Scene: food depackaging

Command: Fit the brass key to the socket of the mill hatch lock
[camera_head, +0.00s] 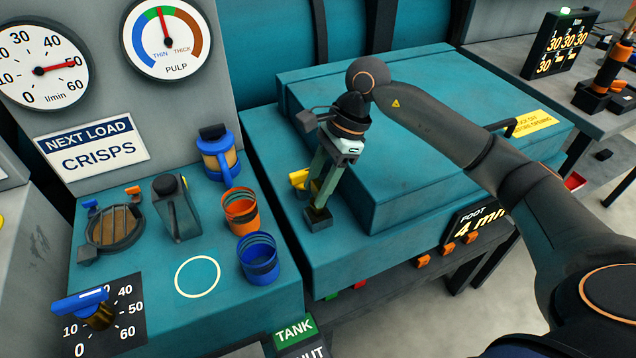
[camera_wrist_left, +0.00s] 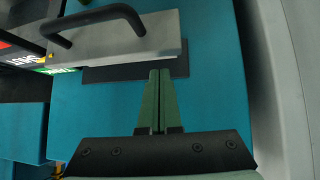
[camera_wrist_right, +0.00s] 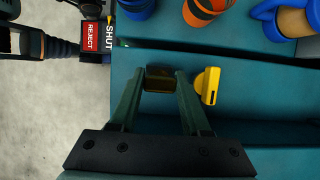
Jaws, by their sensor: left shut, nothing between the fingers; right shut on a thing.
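My right gripper (camera_head: 318,207) points down at the front left of the teal machine top (camera_head: 340,262). In the right wrist view its fingers (camera_wrist_right: 160,80) are shut on a dark brassy block (camera_wrist_right: 159,74), which looks like the brass key. The block's lower end is hidden, so I cannot tell whether it sits in a socket. A yellow slotted piece (camera_wrist_right: 208,85) is close beside the fingers; it also shows in the head view (camera_head: 298,179). My left gripper (camera_wrist_left: 160,73) is shut and empty in the left wrist view, near a grey block with a black handle (camera_wrist_left: 115,30).
A raised teal lid (camera_head: 430,130) with a yellow warning label (camera_head: 528,122) stands behind the right gripper. An orange cup (camera_head: 241,213), a blue cup (camera_head: 258,262) and a blue-handled jug (camera_head: 218,155) stand to the left. A white circle (camera_head: 198,277) marks clear panel.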

